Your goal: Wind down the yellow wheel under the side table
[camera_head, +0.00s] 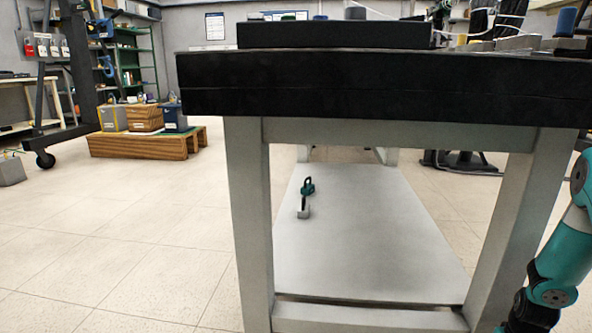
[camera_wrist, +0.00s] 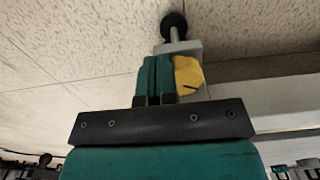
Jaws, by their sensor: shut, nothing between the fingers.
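The side table (camera_head: 380,88) stands in front of me in the head view, with a thick black top, grey legs and a low grey shelf. The yellow wheel (camera_wrist: 188,76) shows in the wrist view on a grey bracket, with a black rounded foot (camera_wrist: 174,25) beyond it. My gripper (camera_wrist: 157,75) has its teal fingers shut together and empty. The fingertips are just left of the wheel and overlap its left edge in the picture. I cannot tell whether they touch it. The wheel and the gripper do not show in the head view.
A small green and grey object (camera_head: 306,188) rests on the table's low shelf (camera_head: 365,235). A black slab (camera_head: 335,35) lies on the tabletop. A wooden pallet (camera_head: 137,146) with boxes stands at the back left. The tiled floor left of the table is clear.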

